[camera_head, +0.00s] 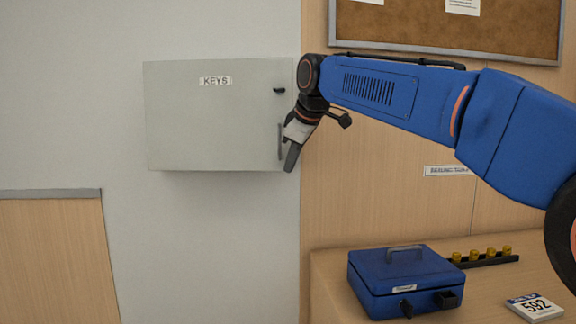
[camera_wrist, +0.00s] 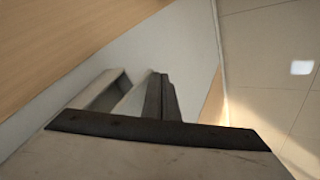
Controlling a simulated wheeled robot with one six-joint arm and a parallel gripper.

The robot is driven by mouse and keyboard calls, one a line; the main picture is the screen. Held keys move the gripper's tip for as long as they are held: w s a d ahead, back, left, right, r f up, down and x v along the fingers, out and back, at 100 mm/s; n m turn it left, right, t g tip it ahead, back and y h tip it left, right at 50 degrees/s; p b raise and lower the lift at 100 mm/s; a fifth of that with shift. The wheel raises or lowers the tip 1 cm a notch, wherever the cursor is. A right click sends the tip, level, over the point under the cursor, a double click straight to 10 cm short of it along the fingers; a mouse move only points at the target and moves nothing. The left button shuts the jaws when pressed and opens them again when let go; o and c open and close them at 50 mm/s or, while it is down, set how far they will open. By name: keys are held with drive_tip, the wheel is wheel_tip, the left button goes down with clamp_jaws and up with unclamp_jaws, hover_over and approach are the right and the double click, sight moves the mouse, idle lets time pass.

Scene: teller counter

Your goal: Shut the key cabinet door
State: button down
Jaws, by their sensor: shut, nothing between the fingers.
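The grey key cabinet (camera_head: 205,125) hangs on the wall in the head view, with a KEYS label near its top. Its door looks flush or nearly so; I cannot tell whether a narrow gap remains at the right edge, partly covered by my arm. A dark lock knob (camera_head: 279,90) and an upright handle (camera_head: 280,141) are on the door's right side. My gripper (camera_head: 291,158) is shut and empty, pointing down beside the handle at the door's right edge. I cannot tell whether it touches the door. Its dark fingers show in the wrist view (camera_wrist: 161,97).
A cork board (camera_head: 400,25) is on the wood panel above my arm. Below right, a blue cash box (camera_head: 405,280) stands on the counter, with a dark rack of yellow pieces (camera_head: 485,258) and a number 592 pad (camera_head: 535,307). The wall below the cabinet is clear.

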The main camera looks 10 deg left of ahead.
drive_tip(key=shift+w, duration=1.05)
drive_tip(key=shift+s, duration=0.1)
